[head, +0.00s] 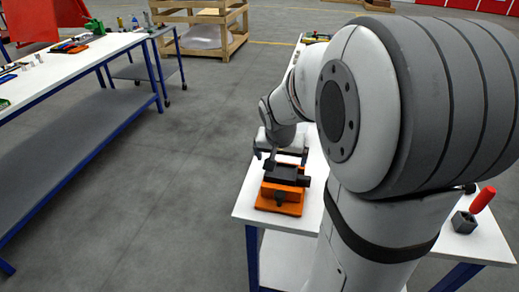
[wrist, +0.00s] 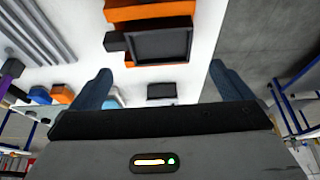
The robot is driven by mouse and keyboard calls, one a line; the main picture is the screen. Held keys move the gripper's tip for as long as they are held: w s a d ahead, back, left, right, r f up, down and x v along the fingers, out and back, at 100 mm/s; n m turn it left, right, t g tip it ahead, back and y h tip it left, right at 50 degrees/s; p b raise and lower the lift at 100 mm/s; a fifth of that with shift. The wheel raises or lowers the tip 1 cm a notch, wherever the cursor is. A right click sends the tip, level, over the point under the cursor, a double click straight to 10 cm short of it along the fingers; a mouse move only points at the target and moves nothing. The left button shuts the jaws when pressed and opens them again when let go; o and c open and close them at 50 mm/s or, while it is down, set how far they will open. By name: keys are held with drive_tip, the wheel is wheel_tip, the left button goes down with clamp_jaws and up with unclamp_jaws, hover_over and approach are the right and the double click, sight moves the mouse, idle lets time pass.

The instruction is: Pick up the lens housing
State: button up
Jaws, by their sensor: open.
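An orange and black device (head: 283,190) stands near the front left corner of the white table, with a black block on its top. In the wrist view its orange part (wrist: 150,14) and a black square, box-like part (wrist: 160,46) show at the top. I cannot tell for sure which part is the lens housing. My gripper (head: 275,160) hangs just behind and above the device. In the wrist view my gripper (wrist: 160,85) has its two dark blue fingers wide apart. Nothing is between the fingertips. A small dark block (wrist: 161,91) lies beyond them.
The white table (head: 262,212) is narrow, and my arm hides much of it. A red-handled tool (head: 482,200) stands in a grey block (head: 464,222) at the right. Another workbench (head: 60,80) is at the left, with open floor between. A wooden crate (head: 205,30) stands at the back.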

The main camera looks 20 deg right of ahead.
sight(281, 172)
drive_tip(key=x, duration=0.7)
drive_tip(key=shift+w+d+f, duration=0.15)
drive_tip(key=shift+w+f, duration=0.05)
drive_tip(key=shift+w, duration=0.05)
drive_tip(key=shift+c, duration=0.2)
drive_tip(key=c, duration=1.2)
